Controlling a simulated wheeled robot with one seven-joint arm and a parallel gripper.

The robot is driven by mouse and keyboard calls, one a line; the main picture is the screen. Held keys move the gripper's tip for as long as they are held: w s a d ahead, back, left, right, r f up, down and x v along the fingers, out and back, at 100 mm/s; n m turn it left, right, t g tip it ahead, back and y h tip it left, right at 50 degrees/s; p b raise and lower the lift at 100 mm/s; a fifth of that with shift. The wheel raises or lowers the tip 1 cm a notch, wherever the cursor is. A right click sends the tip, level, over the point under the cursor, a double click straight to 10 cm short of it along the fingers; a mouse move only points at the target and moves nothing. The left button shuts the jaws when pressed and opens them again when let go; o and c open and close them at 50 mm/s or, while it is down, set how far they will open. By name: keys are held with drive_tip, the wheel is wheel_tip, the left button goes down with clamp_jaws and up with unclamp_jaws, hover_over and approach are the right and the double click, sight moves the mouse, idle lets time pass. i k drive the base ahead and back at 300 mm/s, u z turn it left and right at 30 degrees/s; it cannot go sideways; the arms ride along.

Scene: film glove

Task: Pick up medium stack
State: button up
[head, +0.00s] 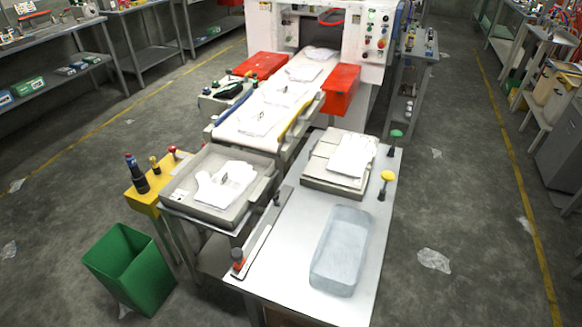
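Flat white film gloves show in several places, and I cannot tell which is the medium stack. Another white stack (352,155) lies on a pale boxy unit (318,178) on the white table. More white piles, such as one near the belt's front (258,122), lie along the conveyor (232,134). Stack heights are hard to judge from here. My gripper is not in view.
A clear, empty-looking bin (340,250) stands on the white table (290,245), near yellow (387,177) and green (396,136) knobs. A green bin (128,268) stands on the floor at left. A white machine (335,40) with red panels is behind. Floor at right is mostly open.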

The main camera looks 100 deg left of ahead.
sight(219, 192)
drive_tip(key=u, duration=4.85)
drive_tip(key=i, duration=1.65)
